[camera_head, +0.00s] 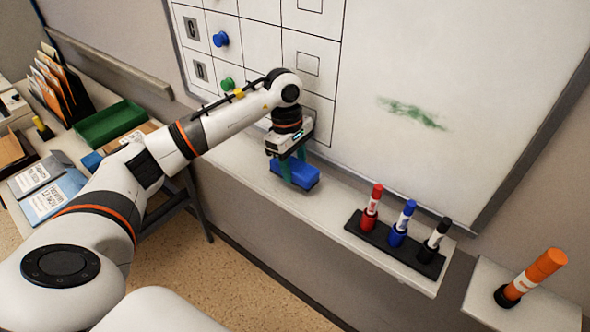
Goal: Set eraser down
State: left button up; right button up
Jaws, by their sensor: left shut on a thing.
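The blue eraser (306,176) is at the white ledge (236,157) below the whiteboard, left of the marker holder. My left gripper (293,172) reaches down from above and is shut on the eraser. The eraser looks level and at or very close to the ledge surface; I cannot tell whether it touches. The gripper fingers cover part of the eraser. My right gripper is not in view.
A black holder (374,237) with red, blue and black markers stands on the ledge to the right. The whiteboard (445,65) bears a green smudge (411,112). An orange marker (535,273) stands far right. A desk with a green tray (108,122) is at left.

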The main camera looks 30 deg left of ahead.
aim_at(295, 174)
pick_arm(q)
notch_tip(295, 174, down, 2)
jog(key=shift+f+p, duration=0.25)
jog(key=shift+p, duration=0.25)
jog(key=shift+w+d+f, duration=0.1)
jog(key=shift+w+f, duration=0.1)
jog(key=shift+f, duration=0.3)
jog(key=o, duration=0.9)
jog(key=r+b, duration=0.1)
jog(key=r, duration=0.2)
jog(key=a+r, duration=0.1)
jog(key=r, duration=0.3)
jog(key=r+b, duration=0.1)
jog(key=r, duration=0.3)
jog(key=shift+w+a+r+b, duration=0.1)
jog(key=shift+a+r+b, duration=0.05)
jog(key=shift+a+b, duration=0.2)
jog(key=shift+a+r, duration=0.1)
jog(key=shift+r, duration=0.35)
